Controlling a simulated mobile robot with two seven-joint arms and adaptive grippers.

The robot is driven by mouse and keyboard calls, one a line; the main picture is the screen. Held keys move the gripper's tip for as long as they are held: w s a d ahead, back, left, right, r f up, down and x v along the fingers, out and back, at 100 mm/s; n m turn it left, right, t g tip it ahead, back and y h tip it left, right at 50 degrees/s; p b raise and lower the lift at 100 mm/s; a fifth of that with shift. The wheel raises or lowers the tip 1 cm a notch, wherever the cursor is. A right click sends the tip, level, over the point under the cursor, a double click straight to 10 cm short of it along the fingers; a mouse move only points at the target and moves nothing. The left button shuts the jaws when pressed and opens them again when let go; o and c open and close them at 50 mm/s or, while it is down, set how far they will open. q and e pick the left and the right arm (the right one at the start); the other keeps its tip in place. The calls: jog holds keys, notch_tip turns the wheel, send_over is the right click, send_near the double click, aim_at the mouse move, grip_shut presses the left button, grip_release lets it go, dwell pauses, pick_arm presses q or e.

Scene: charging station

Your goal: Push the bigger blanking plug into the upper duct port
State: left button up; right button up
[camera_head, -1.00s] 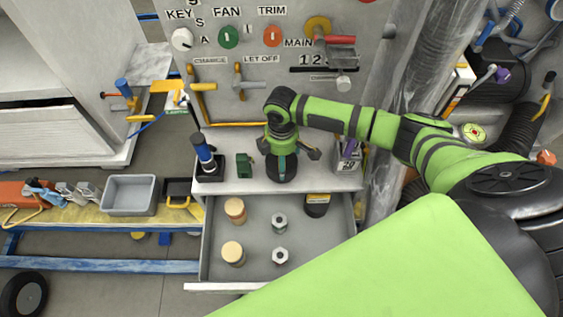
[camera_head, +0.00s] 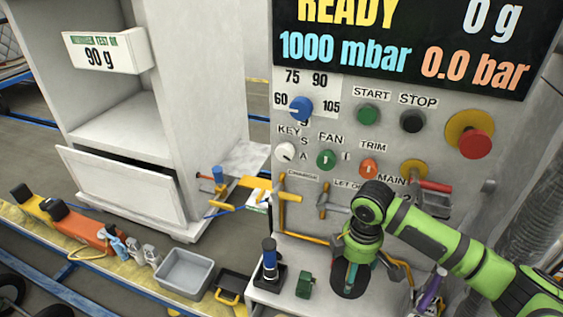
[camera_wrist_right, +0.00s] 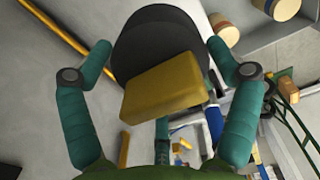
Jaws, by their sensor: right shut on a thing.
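My right gripper (camera_head: 353,262) comes in from the right, above the bench ledge in front of the control panel. In the right wrist view my right gripper (camera_wrist_right: 160,48) has its teal fingers on both sides of a black round plug (camera_wrist_right: 150,42) with a yellow block grip (camera_wrist_right: 165,85). It is shut on this plug; the plug's black side also shows below the gripper in the head view (camera_head: 350,281). I cannot tell whether it touches the ledge. No duct port can be made out in these views. My left gripper is not in view.
The panel (camera_head: 330,225) has knobs, buttons, yellow handles and a display (camera_head: 410,45). A grey bin (camera_head: 184,272) is farther left. Wooden cylinders (camera_wrist_right: 225,30) show in the wrist view.

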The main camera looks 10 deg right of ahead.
aim_at(344, 277)
jog(key=r+m, duration=0.1)
jog(key=r, duration=0.1)
jog(key=s+a+r+m, duration=0.1)
jog(key=r+m, duration=0.1)
jog(key=a+r+m, duration=0.1)
jog(key=r+m, duration=0.1)
jog(key=shift+s+r, duration=0.1)
jog(key=shift+s, duration=0.1)
jog(key=s+r+m, duration=0.4)
jog(key=r+m, duration=0.1)
jog(key=m, duration=0.2)
jog(key=shift+s+a+r, duration=0.35)
jog(key=shift+a, duration=0.05)
